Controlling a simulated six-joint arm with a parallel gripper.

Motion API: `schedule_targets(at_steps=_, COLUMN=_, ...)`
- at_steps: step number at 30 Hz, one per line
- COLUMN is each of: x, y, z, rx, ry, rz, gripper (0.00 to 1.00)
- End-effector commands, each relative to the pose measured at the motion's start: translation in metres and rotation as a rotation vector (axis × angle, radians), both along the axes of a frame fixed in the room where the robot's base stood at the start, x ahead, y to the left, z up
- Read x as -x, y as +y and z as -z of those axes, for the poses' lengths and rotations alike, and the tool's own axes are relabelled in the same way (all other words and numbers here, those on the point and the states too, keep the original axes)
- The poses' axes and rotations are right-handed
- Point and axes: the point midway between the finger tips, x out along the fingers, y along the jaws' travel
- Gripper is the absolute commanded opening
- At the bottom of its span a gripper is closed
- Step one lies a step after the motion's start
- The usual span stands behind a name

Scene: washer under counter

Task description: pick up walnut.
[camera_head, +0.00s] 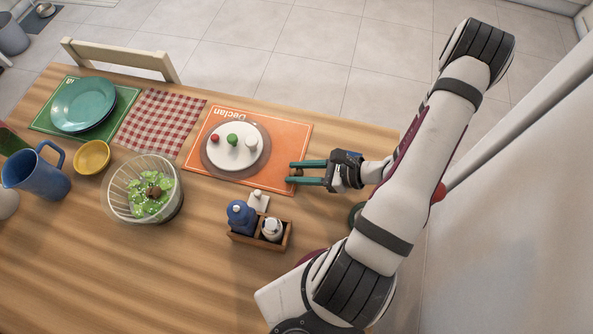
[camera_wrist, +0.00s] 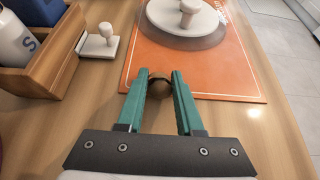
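A small round brown walnut (camera_wrist: 159,88) shows between my fingertips in the wrist view, by the near edge of the orange placemat. My gripper (camera_wrist: 161,78) has two green fingers, spread apart, one on each side of the walnut. Whether they touch it cannot be made out. In the head view, my gripper (camera_head: 292,173) reaches left over the mat's right edge, low over the table. The walnut (camera_head: 298,173) is only a small dark spot between the fingers there.
A wooden caddy (camera_head: 246,242) with bottles stands nearer. A glass salad bowl (camera_head: 116,203) holds greens and a brown lump.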

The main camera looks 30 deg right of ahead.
Motion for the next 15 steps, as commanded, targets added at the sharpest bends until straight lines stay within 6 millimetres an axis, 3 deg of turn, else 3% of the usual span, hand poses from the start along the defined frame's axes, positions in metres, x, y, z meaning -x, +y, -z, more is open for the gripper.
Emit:
schedule_targets(at_steps=1, x=0.0001, y=-0.0001, z=0.0, rx=0.0, ry=0.0, rz=0.0, gripper=0.16)
schedule_targets(at_steps=4, x=0.0, y=0.0, z=-0.0001, rx=0.0, ry=0.0, rz=0.0, gripper=0.0)
schedule_targets(at_steps=15, x=0.0001, y=-0.0001, z=-0.0002, rx=0.0, ry=0.0, rz=0.0, gripper=0.0)
